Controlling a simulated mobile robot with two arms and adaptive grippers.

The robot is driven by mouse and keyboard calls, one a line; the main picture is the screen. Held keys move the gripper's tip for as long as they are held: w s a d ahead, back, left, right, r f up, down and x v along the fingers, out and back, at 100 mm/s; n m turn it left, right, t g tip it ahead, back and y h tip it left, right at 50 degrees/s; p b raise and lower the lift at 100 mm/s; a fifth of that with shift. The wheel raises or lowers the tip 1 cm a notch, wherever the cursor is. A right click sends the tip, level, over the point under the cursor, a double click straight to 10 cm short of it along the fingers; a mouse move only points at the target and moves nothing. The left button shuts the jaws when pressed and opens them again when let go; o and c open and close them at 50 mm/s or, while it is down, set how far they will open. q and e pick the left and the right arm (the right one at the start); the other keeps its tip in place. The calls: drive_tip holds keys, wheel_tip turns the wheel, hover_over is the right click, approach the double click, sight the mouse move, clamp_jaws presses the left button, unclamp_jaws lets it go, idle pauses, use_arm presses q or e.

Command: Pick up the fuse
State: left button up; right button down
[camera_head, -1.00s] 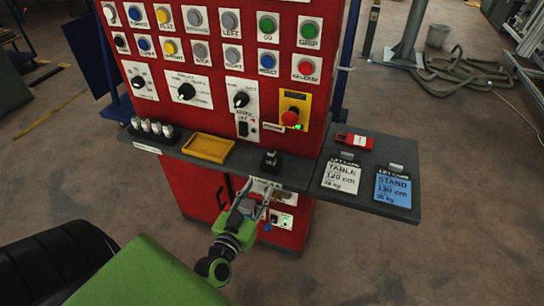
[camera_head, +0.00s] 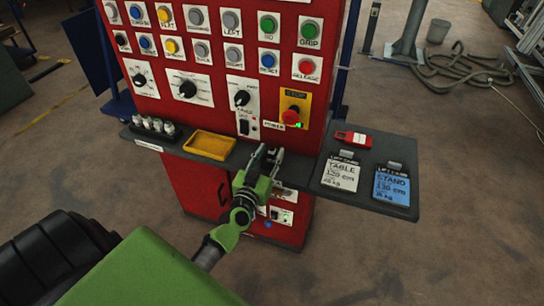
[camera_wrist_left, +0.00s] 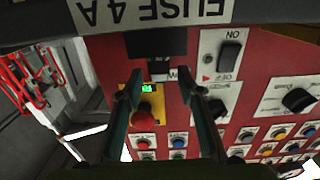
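The fuse (camera_wrist_left: 159,68) is a small grey piece standing on a black holder (camera_wrist_left: 157,42); the wrist view shows both upside down. The holder sits on the grey shelf of the red control cabinet. My left gripper (camera_head: 268,154) is at this spot on the shelf and hides the fuse and holder in the head view. In the left wrist view, the two fingers (camera_wrist_left: 160,82) are open, and the fuse shows between and just beyond their tips, with a gap on each side. My right gripper is in neither view.
Several fuses stand in a black rack (camera_head: 153,126) at the shelf's left, beside a yellow tray (camera_head: 210,145). A red device (camera_head: 353,139) and two tags, white (camera_head: 341,174) and blue (camera_head: 392,186), lie at the right. The red button panel (camera_head: 225,60) rises behind.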

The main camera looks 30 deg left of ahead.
use_arm(q)
drive_tip(key=shift+x, duration=1.1)
clamp_jaws()
